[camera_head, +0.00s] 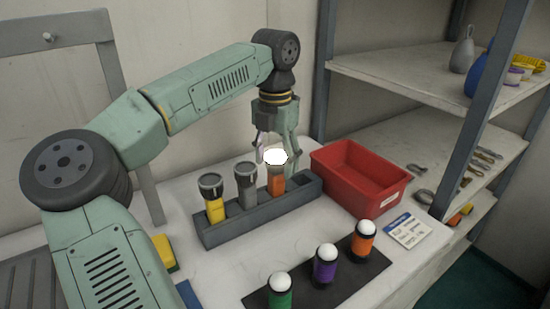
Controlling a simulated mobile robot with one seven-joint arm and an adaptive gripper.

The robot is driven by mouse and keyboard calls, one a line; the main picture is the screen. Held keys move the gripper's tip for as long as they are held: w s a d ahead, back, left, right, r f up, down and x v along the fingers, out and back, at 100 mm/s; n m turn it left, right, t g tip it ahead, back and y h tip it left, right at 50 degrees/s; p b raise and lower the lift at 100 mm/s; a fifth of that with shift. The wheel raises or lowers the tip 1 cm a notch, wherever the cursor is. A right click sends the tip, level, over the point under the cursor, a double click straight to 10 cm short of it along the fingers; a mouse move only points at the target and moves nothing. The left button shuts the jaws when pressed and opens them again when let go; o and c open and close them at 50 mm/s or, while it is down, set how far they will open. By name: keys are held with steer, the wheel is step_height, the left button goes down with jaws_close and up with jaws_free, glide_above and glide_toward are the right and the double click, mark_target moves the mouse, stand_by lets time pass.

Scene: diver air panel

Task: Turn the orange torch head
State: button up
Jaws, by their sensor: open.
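An orange torch (277,185) stands upright in the right end of a dark grey rack (268,205). Its head (275,157) shows a bright white top, unlike the dark tops of the torches beside it. My gripper (275,147) points down right over this torch, fingers open to either side of the head. I cannot tell whether the fingers touch it. A yellow torch (214,208) and a grey torch (246,187) stand to the left in the same rack.
A red bin (360,177) stands close to the rack's right. A dark mat in front holds green (280,293), purple (325,266) and orange (362,244) white-domed lamps. A label card (408,230) lies beside it. A shelf post (475,125) rises at right.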

steer(key=shift+c, duration=0.5)
steer(key=c, duration=1.1)
